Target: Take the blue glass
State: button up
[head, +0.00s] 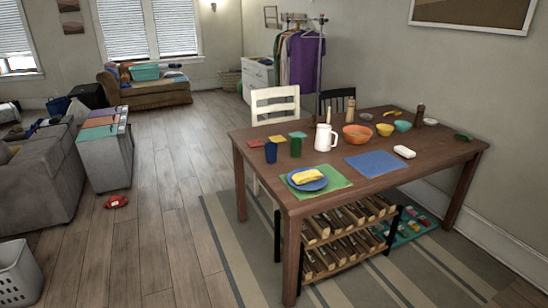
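A dark blue glass (271,152) stands upright on the wooden table (420,172), near its left end. A green glass (296,147) stands just to its right, with a small gap between them. A blue plate (300,182) with a yellow item on it, on a green mat, lies in front of the two glasses. A white pitcher (325,138) stands further right. My gripper is not in view.
A white chair (275,104) and a black chair stand behind the table. A rack (345,238) is under it. A red object (116,202) lies on the floor. The wooden floor left of the table is mostly clear.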

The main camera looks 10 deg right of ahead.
aim_at(271, 153)
jog(key=u, duration=0.65)
jog(key=i, duration=0.75)
jog(key=u, duration=0.9)
jog(key=i, duration=1.8)
jog(key=z, duration=0.45)
jog(key=i, duration=0.6)
jog(key=z, duration=0.75)
jog(key=i, duration=0.5)
jog(key=z, duration=0.35)
